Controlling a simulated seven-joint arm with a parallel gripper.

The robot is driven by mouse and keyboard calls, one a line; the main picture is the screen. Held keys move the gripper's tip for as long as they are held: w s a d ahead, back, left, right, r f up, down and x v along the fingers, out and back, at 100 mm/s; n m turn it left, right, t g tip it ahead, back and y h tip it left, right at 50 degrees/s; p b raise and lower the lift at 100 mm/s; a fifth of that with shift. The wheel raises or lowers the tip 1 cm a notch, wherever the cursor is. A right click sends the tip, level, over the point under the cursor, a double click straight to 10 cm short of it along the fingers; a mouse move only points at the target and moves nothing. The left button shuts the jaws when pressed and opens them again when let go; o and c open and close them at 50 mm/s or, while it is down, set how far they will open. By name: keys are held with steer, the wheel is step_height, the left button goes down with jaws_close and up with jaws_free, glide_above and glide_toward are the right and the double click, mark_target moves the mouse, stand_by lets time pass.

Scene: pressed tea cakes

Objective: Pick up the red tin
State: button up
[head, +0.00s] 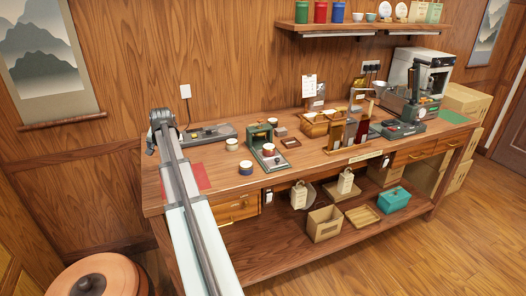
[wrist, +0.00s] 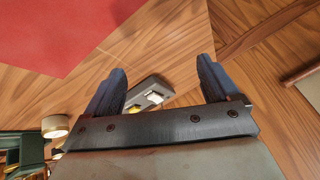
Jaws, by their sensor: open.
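In the head view, a tall red tin (head: 320,12) stands on the wall shelf between a green tin (head: 301,12) and a blue tin (head: 338,12). A small pale-lidded tin with what looks like a red band (head: 268,150) sits at the green press on the bench. Two more small tins stand nearby, one (head: 232,145) behind and one blue-banded (head: 246,168) in front. My gripper (head: 158,130) is above the bench's left end, apart from all tins. In the wrist view my gripper (wrist: 160,82) is open and empty; a pale-lidded tin (wrist: 55,126) shows at lower left.
A red mat (head: 194,178) lies under my arm; it also fills the wrist view's upper left (wrist: 60,35). A grey device (head: 208,134) lies behind it. The green press (head: 262,140), a wooden box (head: 318,125) and several tools crowd the bench's middle and right.

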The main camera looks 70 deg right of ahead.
steer(key=s+d+r+m+g+h, duration=0.1)
steer(key=s+d+r+m+g, duration=0.1)
steer(key=s+d, duration=0.55)
steer(key=s+d+r+m+g, duration=0.15)
steer(key=s+d, duration=0.35)
steer(key=s, duration=0.5)
steer(key=m+g, duration=0.3)
glide_toward(269, 146)
steer(key=x, duration=0.9)
steer(key=shift+f, duration=0.2)
steer(key=c, duration=1.2)
step_height(269, 146, up, 9)
steer(key=shift+w+r, duration=0.1)
steer(key=shift+r, duration=0.05)
steer(key=shift+c, duration=0.2)
steer(key=w+a, duration=0.6)
steer(key=w, duration=0.4)
steer(key=shift+w+a+f, duration=0.2)
steer(key=shift+w+f, duration=0.05)
steer(key=shift+f, duration=0.1)
